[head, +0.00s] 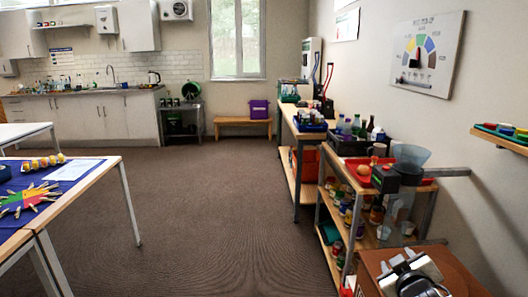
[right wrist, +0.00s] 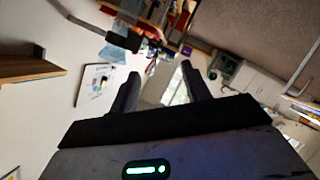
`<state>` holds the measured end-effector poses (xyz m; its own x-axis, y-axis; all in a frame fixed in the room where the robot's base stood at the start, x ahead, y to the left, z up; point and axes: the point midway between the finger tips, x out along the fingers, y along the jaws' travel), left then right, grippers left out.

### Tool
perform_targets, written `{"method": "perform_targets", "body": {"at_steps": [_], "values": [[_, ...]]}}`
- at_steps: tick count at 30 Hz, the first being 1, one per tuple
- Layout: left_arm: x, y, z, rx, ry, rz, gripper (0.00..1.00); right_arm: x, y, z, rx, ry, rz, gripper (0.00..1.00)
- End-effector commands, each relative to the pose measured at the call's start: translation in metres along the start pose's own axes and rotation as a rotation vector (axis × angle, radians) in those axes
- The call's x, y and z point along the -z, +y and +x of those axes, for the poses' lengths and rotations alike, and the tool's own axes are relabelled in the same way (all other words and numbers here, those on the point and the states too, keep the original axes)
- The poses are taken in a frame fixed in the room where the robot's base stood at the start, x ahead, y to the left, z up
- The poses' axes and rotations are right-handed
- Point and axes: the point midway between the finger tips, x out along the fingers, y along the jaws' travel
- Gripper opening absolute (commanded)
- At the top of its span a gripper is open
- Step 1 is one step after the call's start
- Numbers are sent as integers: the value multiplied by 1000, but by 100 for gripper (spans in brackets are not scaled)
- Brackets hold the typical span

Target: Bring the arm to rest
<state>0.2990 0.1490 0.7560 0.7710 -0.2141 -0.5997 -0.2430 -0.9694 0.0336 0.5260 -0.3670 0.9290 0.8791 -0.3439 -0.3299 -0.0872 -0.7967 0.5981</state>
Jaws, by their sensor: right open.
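My right gripper (right wrist: 161,72) shows in the right wrist view. Its two dark fingers stand well apart with nothing between them. The picture there is tilted, and the room shows beyond the fingers. My left gripper is in no view.
A shelf unit (head: 318,207) with jars, a red tray (head: 363,178) and a black machine with a clear hopper (head: 411,154) stands at the right. A brown cabinet (head: 462,282) is close at bottom right. A table (head: 105,172) stands left. The carpet (head: 215,225) between is clear.

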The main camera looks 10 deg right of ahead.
Motion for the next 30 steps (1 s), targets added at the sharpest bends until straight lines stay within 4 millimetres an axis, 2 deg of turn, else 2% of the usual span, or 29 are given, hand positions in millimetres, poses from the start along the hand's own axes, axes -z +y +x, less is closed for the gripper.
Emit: {"method": "perform_targets", "body": {"at_steps": [1, 6, 8, 12, 15, 18, 21, 24, 30], "values": [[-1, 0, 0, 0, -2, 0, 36, -16, -30, -10, 64, -5, 9, 47], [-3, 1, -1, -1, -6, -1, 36, -57, -115, -55, 263, -13, 75, 47], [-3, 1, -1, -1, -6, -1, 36, -71, -143, -76, 331, -21, 110, 47], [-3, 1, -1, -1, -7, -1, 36, -99, -199, -131, 474, -47, 210, 47], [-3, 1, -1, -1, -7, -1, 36, -112, -227, -168, 551, -69, 285, 47], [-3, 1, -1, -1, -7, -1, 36, -120, -245, -196, 601, -87, 348, 47], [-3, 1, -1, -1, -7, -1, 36, -123, -254, -213, 628, -98, 386, 47], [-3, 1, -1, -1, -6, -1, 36, -124, -258, -219, 638, -103, 402, 47], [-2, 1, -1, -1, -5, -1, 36, -124, -258, -219, 639, -103, 402, 47]]}}
